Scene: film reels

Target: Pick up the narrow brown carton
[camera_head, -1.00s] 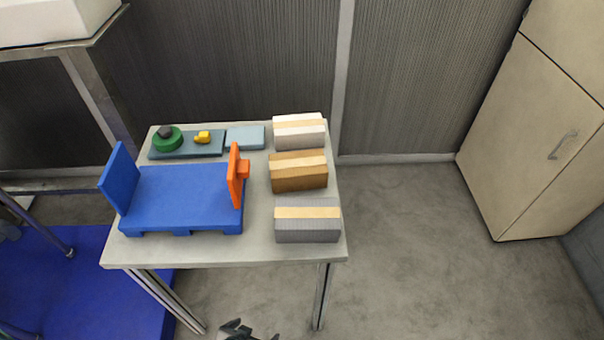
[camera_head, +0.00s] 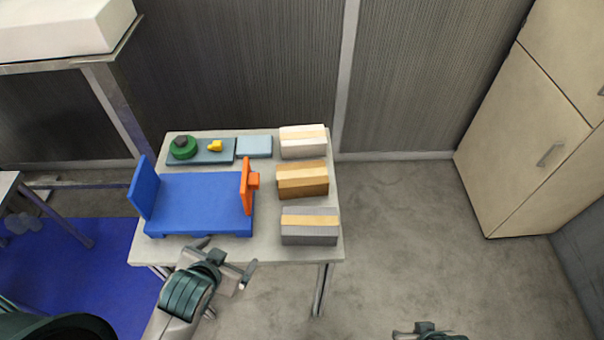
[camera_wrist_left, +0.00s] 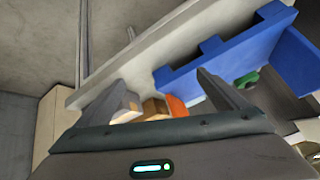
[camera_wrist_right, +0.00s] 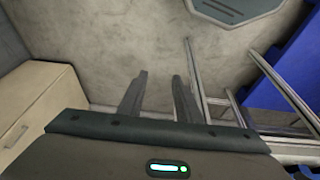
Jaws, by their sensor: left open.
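The narrow brown carton (camera_head: 302,181) with a pale tan band lies on the right side of the grey table, between a white carton and a grey carton. In the left wrist view the brown carton (camera_wrist_left: 154,108) shows partly, beyond the fingers. My left gripper (camera_head: 226,257) is open and empty at the table's front edge, left of the carton and nearer to me, not touching it. Its fingers also show in the left wrist view (camera_wrist_left: 160,80). My right gripper (camera_head: 428,328) is low at the bottom, right of the table; its fingers (camera_wrist_right: 160,76) stand apart with nothing between them.
The white carton (camera_head: 303,141) is behind and the grey carton (camera_head: 309,228) in front. A blue stand (camera_head: 200,198) with an orange end plate (camera_head: 247,186) fills the table's left. Behind it is a tray (camera_head: 225,157) with green and yellow items. Floor right of the table is clear.

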